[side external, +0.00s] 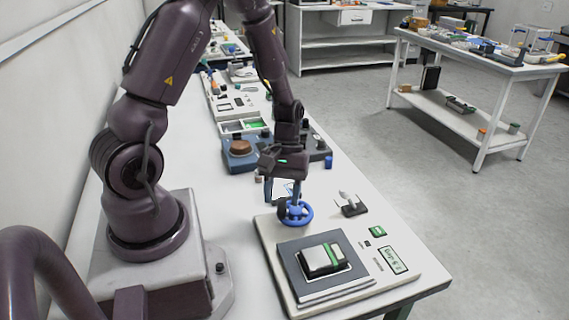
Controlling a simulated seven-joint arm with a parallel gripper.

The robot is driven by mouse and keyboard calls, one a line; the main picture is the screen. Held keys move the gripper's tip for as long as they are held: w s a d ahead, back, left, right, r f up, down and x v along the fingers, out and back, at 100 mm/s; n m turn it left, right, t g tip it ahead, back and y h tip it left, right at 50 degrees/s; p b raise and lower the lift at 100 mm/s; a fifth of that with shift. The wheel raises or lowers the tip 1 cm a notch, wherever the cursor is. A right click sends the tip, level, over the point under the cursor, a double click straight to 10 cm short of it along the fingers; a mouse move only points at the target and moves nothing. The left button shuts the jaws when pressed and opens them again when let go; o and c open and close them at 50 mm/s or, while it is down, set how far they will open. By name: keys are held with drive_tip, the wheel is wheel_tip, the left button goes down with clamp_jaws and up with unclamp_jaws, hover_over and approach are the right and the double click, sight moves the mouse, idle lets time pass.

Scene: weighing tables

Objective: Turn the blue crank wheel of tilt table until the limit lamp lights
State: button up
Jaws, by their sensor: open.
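The blue crank wheel (307,217) sits at the back edge of the tilt table's beige base (270,234). The tilt table's dark grey plate (290,263) carries a black block with a green band (322,259). My gripper (284,197) points down, open, with its fingers just above or at the wheel's left and back side. I cannot tell whether they touch the wheel. A green square (377,231) and a small dark square (367,244) lie on the right of the base. I cannot tell which is the limit lamp or whether it is lit.
A small dark device with a pale top (350,204) stands right of the wheel. A blue-grey unit with a brown disc (240,147) and a blue cylinder (328,161) stand behind my gripper. The white bench (215,225) is clear left of the base; its right edge is close.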

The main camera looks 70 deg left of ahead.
drive_tip(key=v, duration=0.9)
drive_tip(key=shift+a+r, duration=0.2)
drive_tip(key=shift+r, duration=0.1)
drive_tip(key=s+d+r+m+t+y, duration=0.2)
drive_tip(key=s+d+r+m+t, duration=0.1)
drive_tip(key=d+r+m, duration=0.3)
drive_tip(key=s+d+r+m+t+y, duration=0.1)
drive_tip(key=s+d+r+m+t, duration=0.3)
drive_tip(key=r, duration=0.6)
drive_tip(key=shift+s+d+r+m+t+y, duration=0.2)
drive_tip(key=shift+d+r+m+t+y, duration=0.15)
drive_tip(key=shift+d+m, duration=0.8)
